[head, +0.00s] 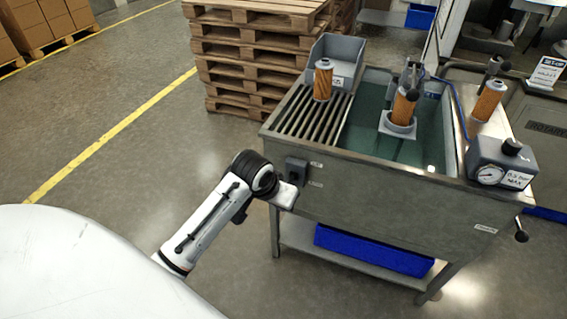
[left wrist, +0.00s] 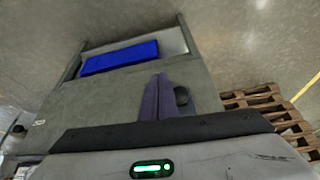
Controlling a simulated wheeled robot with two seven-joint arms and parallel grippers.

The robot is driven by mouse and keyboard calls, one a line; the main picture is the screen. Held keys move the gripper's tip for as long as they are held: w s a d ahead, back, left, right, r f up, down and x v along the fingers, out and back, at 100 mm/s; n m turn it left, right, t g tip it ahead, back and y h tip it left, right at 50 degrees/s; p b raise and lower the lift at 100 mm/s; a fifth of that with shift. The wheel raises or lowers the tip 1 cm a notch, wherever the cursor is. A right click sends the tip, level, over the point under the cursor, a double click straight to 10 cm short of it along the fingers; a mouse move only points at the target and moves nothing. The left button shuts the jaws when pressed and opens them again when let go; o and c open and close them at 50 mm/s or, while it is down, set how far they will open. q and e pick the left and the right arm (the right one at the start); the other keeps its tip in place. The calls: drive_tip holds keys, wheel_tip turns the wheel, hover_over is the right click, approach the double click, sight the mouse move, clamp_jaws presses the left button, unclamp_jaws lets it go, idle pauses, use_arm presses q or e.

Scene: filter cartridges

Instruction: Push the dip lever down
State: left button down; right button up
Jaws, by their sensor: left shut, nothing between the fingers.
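The dip lever appears to be the dark fitting with a black knob (head: 294,176) on the front left of the tank (head: 385,195), beside two small labels too small to read. In the left wrist view a round black knob (left wrist: 181,96) shows right beside my fingers. My left gripper (head: 289,196) is at the tank front, just below and beside the fitting. Its two fingers are together and empty in the left wrist view (left wrist: 162,80). I cannot tell whether they touch the knob. My right gripper is not in view.
An orange filter cartridge (head: 323,82) stands on the slatted rack; another (head: 403,108) sits in a grey holder over the liquid. A third (head: 488,102) stands at the right. A gauge box (head: 500,165) is on the right rim. Pallets (head: 250,60) stand behind; floor at left is clear.

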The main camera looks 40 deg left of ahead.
use_arm(q)
drive_tip(key=w+a+r+n, duration=0.1)
drive_tip(key=w+a+r, duration=0.25)
drive_tip(key=r, duration=0.35)
drive_tip(key=w+a+r+n, duration=0.2)
drive_tip(key=w+r, duration=0.2)
drive_tip(key=r, duration=0.2)
drive_tip(key=shift+g, duration=0.4)
drive_tip(key=shift+d+f+p, duration=0.15)
drive_tip(key=shift+f+p, duration=0.15)
drive_tip(key=shift+f, duration=2.5)
drive_tip(key=shift+d+f+p, duration=0.15)
drive_tip(key=shift+f+p, duration=0.1)
drive_tip(key=shift+f, duration=2.5)
